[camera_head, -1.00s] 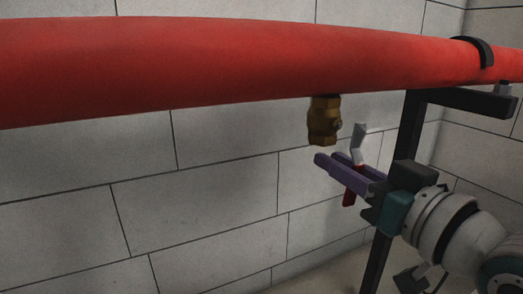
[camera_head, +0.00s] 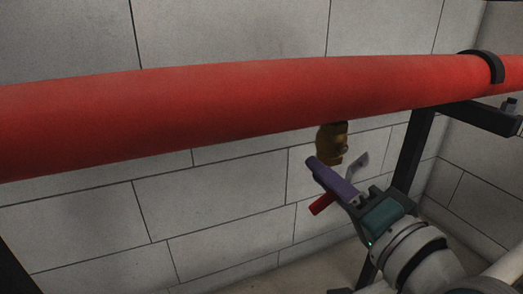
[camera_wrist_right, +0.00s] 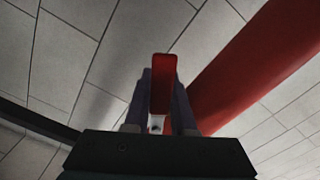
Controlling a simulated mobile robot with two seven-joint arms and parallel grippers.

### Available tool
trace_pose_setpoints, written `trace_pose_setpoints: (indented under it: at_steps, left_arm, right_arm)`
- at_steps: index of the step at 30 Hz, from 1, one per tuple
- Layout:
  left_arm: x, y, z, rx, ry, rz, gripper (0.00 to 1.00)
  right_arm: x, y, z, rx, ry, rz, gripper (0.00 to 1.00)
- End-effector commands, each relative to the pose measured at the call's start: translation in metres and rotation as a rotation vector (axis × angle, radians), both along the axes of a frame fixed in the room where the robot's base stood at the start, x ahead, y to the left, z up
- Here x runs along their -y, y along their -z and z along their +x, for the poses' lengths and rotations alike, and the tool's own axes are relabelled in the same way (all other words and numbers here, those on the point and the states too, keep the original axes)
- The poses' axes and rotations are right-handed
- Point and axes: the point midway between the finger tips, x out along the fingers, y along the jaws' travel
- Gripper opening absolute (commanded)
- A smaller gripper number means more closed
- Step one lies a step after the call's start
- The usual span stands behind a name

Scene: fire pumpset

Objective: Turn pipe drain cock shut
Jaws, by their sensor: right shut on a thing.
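The pipe drain cock (camera_head: 332,143) is a brass valve body hanging under the red pipe (camera_head: 200,110) in the head view. Its lever has a grey metal arm (camera_head: 359,164) and a red grip (camera_head: 321,204) that slants down to the left. My right gripper (camera_head: 318,169), with purple fingers, is shut on the red grip, just below the brass body. In the right wrist view the red grip (camera_wrist_right: 161,85) stands between the two fingers. The fingers hide part of the lever. My left gripper is not in view.
A black support post (camera_head: 413,155) with a bracket holds the pipe to the right of the cock, close to my right arm. A pale block wall (camera_head: 100,225) stands behind. The space left of the cock under the pipe is free.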

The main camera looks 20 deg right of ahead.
Motion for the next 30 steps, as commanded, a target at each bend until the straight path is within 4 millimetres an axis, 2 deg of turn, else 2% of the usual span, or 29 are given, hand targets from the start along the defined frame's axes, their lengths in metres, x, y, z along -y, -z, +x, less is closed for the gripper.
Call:
trace_pose_setpoints:
  at_steps: [3, 15, 30]
  left_arm:
    - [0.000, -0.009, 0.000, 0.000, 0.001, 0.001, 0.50]
    - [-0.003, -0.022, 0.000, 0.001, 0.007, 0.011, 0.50]
    - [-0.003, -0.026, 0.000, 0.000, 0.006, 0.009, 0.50]
  right_arm:
    - [-0.003, -0.008, 0.000, -0.008, 0.000, 0.109, 0.00]
    - [-0.006, -0.021, 0.000, -0.031, 0.000, 0.407, 0.00]
    - [-0.006, -0.026, 0.000, -0.041, 0.000, 0.531, 0.00]
